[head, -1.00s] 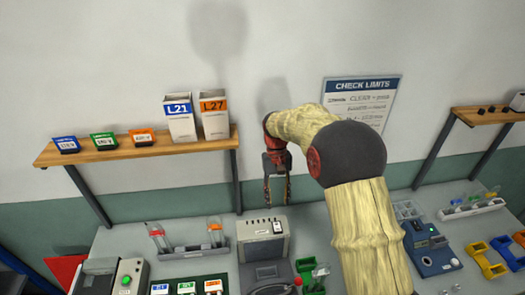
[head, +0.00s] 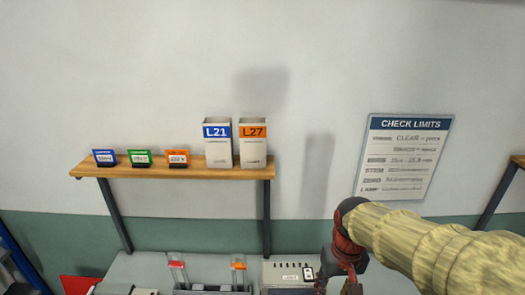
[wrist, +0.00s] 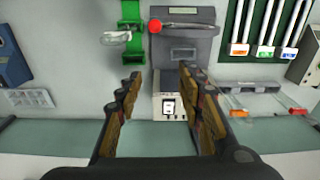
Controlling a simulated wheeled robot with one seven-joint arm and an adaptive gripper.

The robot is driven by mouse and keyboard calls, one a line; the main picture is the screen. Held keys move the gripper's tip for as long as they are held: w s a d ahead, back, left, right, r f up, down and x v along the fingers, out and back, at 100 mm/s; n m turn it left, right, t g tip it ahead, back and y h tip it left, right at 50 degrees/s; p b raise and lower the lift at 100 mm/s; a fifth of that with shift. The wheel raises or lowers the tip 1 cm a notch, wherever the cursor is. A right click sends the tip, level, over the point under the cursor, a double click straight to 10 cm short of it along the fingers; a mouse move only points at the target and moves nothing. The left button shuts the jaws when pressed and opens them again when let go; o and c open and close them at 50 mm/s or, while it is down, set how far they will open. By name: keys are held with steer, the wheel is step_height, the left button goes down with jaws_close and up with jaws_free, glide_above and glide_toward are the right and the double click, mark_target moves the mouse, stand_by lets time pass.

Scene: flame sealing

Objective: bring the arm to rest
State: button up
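My arm reaches in from the right of the head view. My gripper (head: 338,286) hangs down at the lower edge there, and its fingertips are cut off. In the wrist view my gripper (wrist: 161,82) has its two fingers spread well apart with nothing between them. Beyond the fingers, apart from them, lies the grey device (wrist: 180,48) with a small white switch panel. It also shows in part in the head view (head: 285,274).
A wooden shelf (head: 190,172) holds the L21 box (head: 218,145), the L27 box (head: 253,146) and several small tags. A check limits sign (head: 405,158) hangs on the wall. The wrist view shows a green holder (wrist: 131,30), a red-handled tool (wrist: 187,26) and a tube rack (wrist: 245,88).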

steer(key=s+d+f+t+b, duration=0.1)
steer(key=s+f+t+b, duration=0.4)
steer(key=s+b, duration=0.7)
steer(key=shift+d+f+b, duration=0.15)
steer(key=shift+d+b, duration=0.05)
steer(key=shift+b, duration=0.45)
steer(key=shift+s, duration=0.15)
steer(key=shift+c, duration=1)
